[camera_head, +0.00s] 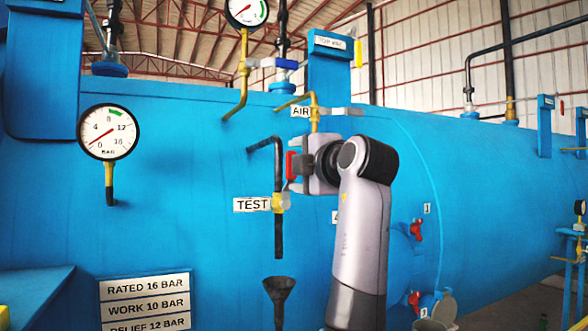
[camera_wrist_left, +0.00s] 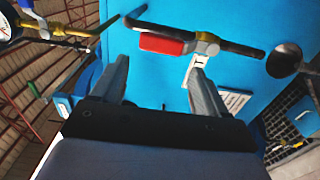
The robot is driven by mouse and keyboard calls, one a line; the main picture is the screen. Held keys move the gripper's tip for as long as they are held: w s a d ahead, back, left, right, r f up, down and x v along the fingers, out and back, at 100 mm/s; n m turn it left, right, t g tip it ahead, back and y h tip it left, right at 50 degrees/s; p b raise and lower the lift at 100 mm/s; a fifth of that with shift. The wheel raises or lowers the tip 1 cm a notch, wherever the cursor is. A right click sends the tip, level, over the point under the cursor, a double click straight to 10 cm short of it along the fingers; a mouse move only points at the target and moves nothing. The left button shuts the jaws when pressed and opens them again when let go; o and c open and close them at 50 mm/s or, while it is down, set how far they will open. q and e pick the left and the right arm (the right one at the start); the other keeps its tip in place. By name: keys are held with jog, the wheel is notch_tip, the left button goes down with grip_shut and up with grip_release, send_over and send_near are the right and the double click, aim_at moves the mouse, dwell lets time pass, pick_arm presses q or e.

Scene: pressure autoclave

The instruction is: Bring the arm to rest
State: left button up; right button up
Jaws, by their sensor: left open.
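My left gripper (camera_head: 297,172) is at the TEST valve on the front of the blue autoclave (camera_head: 180,170). Its two fingers are apart in the left wrist view (camera_wrist_left: 158,66), with nothing held between them. The valve's red handle (camera_head: 290,164) is just beyond the fingertips; it also shows in the left wrist view (camera_wrist_left: 163,44), lying across the gap. I cannot tell whether a finger touches it. The brass valve body (camera_head: 279,202) sits on a dark pipe beside the TEST label (camera_head: 252,204). My right gripper is not in view.
A dark funnel (camera_head: 278,290) stands below the test pipe. A pressure gauge (camera_head: 109,132) is at the left and another (camera_head: 247,10) is above. The AIR line (camera_head: 314,115) runs just above my gripper. Red-handled taps (camera_head: 416,230) are to the right of my arm.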

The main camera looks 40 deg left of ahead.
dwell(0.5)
